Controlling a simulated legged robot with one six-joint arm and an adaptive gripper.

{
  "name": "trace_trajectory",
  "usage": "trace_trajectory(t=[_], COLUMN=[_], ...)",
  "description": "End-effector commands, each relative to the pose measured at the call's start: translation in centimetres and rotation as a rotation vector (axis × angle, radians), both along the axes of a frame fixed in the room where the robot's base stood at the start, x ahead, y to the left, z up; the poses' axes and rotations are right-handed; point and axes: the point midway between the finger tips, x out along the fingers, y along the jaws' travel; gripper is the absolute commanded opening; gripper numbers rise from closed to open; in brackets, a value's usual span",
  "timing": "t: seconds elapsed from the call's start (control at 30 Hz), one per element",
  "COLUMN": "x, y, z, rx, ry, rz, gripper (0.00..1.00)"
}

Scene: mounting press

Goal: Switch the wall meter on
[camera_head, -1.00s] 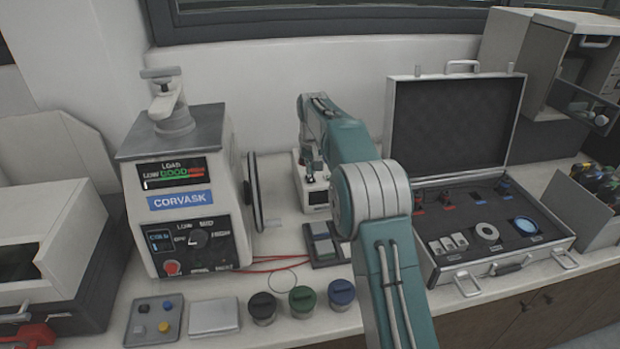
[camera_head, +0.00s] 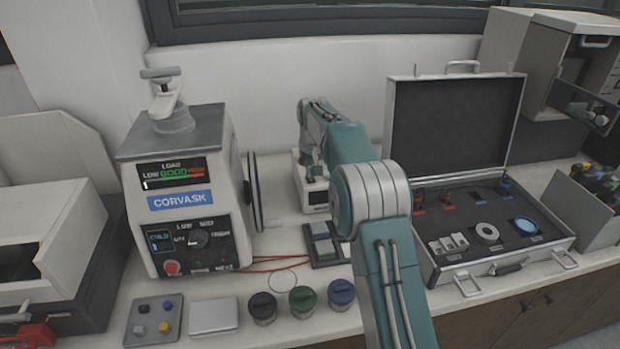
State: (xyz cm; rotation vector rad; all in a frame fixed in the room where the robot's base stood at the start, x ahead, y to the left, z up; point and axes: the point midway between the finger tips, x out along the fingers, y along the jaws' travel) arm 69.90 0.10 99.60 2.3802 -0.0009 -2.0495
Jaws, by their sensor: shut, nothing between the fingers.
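The meter appears to be the small white box (camera_head: 315,200) with a dark display window on its front, standing by the back wall. My teal arm covers much of its right side. My gripper (camera_head: 313,175) is small in the picture and points down at the top front of this box, just above the display. It is shut and empty. Whether its tips touch the box, and the meter's switch itself, I cannot make out. The display looks dark.
A press labelled CORVASK (camera_head: 178,205) with a side handwheel (camera_head: 256,192) stands to the left. An open case (camera_head: 455,265) lies to the right. Red wires run by the press.

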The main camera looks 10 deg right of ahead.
Motion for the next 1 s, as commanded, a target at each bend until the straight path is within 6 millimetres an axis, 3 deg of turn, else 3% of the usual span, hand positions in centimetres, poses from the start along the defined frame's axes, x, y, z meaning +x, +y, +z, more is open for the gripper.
trace_trajectory(t=[1.0], x=[0.0], y=[0.0], z=[-1.1], rx=[0.000], ry=[0.000], rz=[0.000], gripper=[0.00])
